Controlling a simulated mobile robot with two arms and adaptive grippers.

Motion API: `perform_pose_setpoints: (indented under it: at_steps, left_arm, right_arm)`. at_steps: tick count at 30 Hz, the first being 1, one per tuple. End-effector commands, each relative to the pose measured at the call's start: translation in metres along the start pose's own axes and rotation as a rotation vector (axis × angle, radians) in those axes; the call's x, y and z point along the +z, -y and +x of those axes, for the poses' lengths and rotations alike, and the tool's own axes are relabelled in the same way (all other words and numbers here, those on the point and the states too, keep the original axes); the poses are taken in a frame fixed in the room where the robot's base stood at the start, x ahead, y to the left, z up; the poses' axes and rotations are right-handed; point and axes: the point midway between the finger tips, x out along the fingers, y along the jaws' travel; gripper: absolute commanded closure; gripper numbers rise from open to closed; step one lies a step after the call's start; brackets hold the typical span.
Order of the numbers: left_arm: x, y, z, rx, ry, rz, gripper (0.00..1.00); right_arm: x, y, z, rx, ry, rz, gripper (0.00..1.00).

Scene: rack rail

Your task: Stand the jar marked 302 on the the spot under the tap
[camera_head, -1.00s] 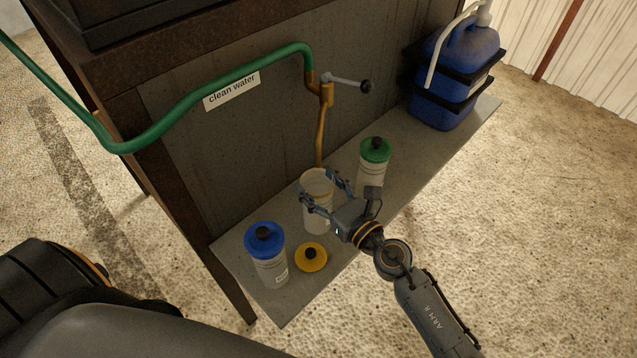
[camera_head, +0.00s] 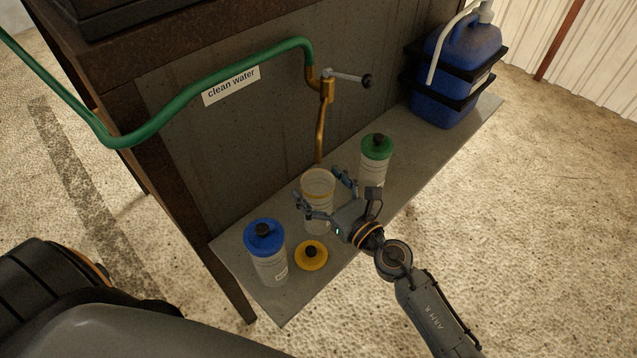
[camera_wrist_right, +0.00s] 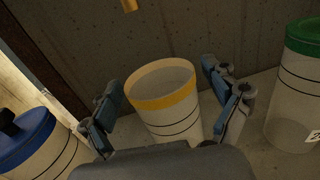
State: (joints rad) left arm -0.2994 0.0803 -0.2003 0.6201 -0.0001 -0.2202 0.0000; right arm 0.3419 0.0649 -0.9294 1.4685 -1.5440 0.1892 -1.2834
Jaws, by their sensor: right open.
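An open clear jar with a yellow rim band (camera_head: 318,212) stands upright on the shelf, just below the spout of the brass tap (camera_head: 320,135). It also shows in the right wrist view (camera_wrist_right: 168,105). My right gripper (camera_head: 325,192) is open, with one finger on each side of this jar. In the wrist view gaps show between the fingers and the jar wall. No number can be read on this jar. The exact spot under it is hidden. A yellow lid (camera_head: 311,256) with a black knob lies on the shelf in front of it. My left gripper is not in view.
A blue-lidded jar (camera_head: 268,262) stands at the left and a green-lidded jar (camera_head: 374,165) at the right, both close to my right gripper. A green hose runs to the tap. A blue canister (camera_head: 445,105) stands at the shelf's (camera_head: 425,155) far end.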

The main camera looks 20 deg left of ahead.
Motion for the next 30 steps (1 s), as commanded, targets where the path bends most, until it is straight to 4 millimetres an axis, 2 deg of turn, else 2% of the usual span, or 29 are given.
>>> perform_pose_setpoints:
  at_steps: [5, 8, 21, 25, 30]
  left_arm:
    - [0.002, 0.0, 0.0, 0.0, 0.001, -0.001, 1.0]
    - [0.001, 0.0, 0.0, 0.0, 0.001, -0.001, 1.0]
    - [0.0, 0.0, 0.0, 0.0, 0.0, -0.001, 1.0]
    - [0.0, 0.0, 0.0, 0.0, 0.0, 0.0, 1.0]
    - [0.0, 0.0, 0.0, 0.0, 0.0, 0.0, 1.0]
  right_arm:
    - [-0.001, 0.0, -0.002, 0.0, -0.002, 0.0, 0.12]
    - [-0.002, 0.001, -0.011, -0.001, -0.002, -0.001, 0.12]
    - [-0.001, 0.0, -0.098, -0.001, -0.002, 0.001, 0.12]
    - [-0.001, 0.0, -0.113, -0.001, -0.002, 0.002, 0.12]
    - [0.0, 0.0, -0.12, 0.0, 0.0, -0.001, 0.12]
